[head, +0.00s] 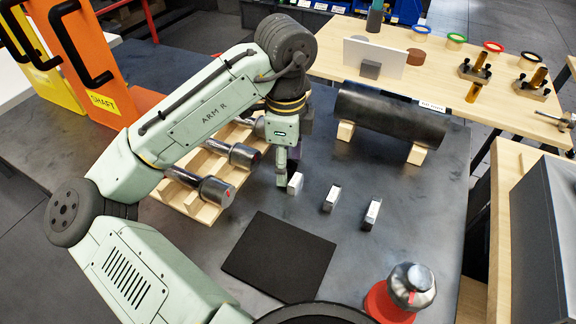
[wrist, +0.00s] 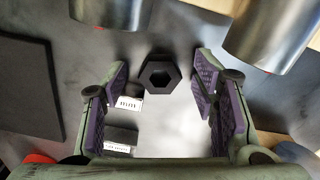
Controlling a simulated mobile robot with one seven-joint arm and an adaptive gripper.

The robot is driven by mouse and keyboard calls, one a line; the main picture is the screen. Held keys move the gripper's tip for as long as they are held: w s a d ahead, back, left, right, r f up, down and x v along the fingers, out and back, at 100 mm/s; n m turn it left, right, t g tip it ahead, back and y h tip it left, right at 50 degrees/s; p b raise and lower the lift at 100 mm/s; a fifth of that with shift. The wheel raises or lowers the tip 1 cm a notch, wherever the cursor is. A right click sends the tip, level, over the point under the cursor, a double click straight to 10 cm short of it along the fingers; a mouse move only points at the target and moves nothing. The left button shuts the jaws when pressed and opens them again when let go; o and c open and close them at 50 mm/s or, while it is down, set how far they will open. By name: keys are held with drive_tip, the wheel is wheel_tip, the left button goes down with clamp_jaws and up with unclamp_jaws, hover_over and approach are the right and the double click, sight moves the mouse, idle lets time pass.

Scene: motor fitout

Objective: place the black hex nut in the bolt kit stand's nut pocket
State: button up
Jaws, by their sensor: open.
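The black hex nut (wrist: 158,62) lies flat between my two fingers in the wrist view, with a gap on each side. My gripper (wrist: 162,74) is open, with purple pads, and holds nothing. In the head view my gripper (head: 287,178) points down over the dark table beside a small white block, and the nut is hidden there. I cannot identify the bolt kit stand for sure. Two dark blocks with brass bolts, a left one (head: 474,74) and a right one (head: 530,90), sit on the wooden bench; no nut pocket can be made out.
Small labelled blocks (head: 330,198) stand in a row right of my gripper. A wooden rack (head: 202,210) with metal shafts is close on the left. A large dark cylinder (head: 390,117) lies behind on wooden supports. A black mat (head: 278,257) and a red-based object (head: 385,303) are in front.

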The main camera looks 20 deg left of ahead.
clamp_jaws()
idle(0.7)
drive_tip(key=shift+r, duration=0.15)
